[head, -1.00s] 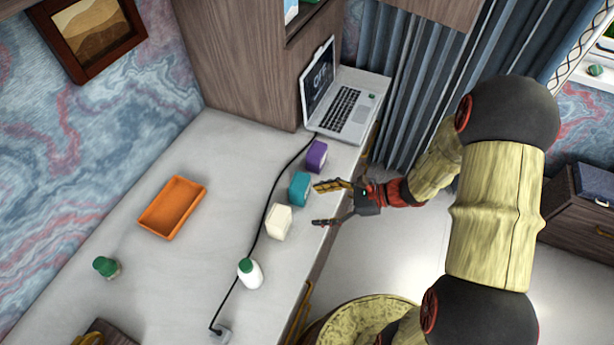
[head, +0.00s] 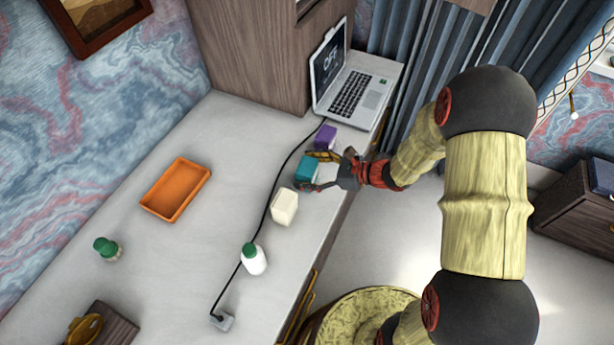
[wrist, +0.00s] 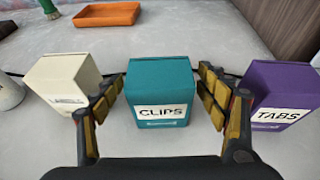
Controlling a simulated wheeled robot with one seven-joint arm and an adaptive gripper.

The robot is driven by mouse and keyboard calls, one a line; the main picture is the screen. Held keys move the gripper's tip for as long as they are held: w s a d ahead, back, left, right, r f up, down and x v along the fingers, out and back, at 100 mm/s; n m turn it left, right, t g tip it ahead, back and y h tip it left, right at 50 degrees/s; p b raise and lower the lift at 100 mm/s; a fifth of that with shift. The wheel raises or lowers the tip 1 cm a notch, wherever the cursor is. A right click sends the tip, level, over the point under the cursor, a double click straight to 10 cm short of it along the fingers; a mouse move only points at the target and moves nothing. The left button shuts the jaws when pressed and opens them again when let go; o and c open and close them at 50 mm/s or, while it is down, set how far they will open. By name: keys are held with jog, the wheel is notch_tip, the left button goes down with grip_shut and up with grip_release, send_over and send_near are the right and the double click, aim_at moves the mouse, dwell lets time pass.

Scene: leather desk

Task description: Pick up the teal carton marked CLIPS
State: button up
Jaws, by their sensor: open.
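The teal carton marked CLIPS (wrist: 160,92) stands upright on the desk in the middle of the wrist view, its label facing me. In the head view the teal carton (head: 307,169) is near the desk's front edge, partly hidden by a finger. My gripper (wrist: 161,100) is open, with one finger on each side of the carton. Small gaps seem to show between the fingers and its sides. In the head view my gripper (head: 312,172) reaches in over the desk edge around the carton.
A cream carton (wrist: 62,82) stands close to the left finger, and a purple carton marked TABS (wrist: 278,95) close to the right finger. A black cable runs behind the cartons. A white bottle (head: 254,259), orange tray (head: 176,190) and laptop (head: 350,93) are farther off.

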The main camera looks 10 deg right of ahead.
jog(key=c, duration=0.3)
jog(key=c, duration=1)
